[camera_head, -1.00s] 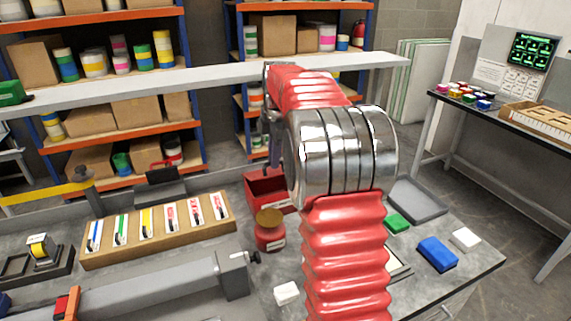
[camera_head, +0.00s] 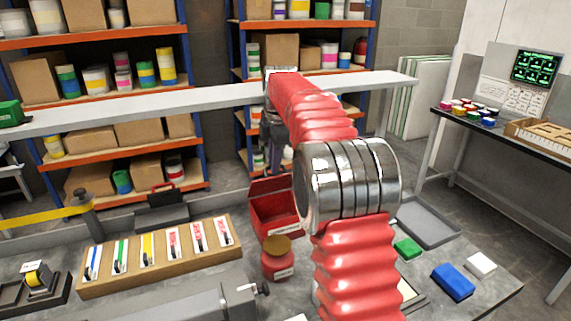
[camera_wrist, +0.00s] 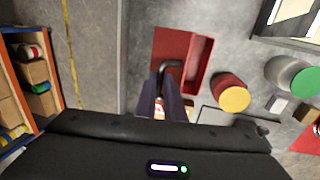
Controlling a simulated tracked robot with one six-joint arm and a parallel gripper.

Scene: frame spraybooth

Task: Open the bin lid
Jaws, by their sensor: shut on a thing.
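The red bin (camera_head: 276,222) stands on the grey workbench behind a red jar, left of my arm. Its red lid (camera_head: 268,186) is tilted up at the bin's back side, and the opening shows. In the wrist view the lid (camera_wrist: 172,43) lies beside the open bin (camera_wrist: 202,62). My gripper (camera_wrist: 168,94) is shut on the lid's dark curved handle (camera_wrist: 173,67). In the head view my gripper (camera_head: 283,157) is above and behind the bin, partly hidden by my red arm.
A red jar with a tan cap (camera_head: 276,258) stands just in front of the bin. A wooden rack (camera_head: 165,268) of coloured cards lies to the left. A grey tray (camera_head: 430,222) and a blue block (camera_head: 453,281) are right of my arm.

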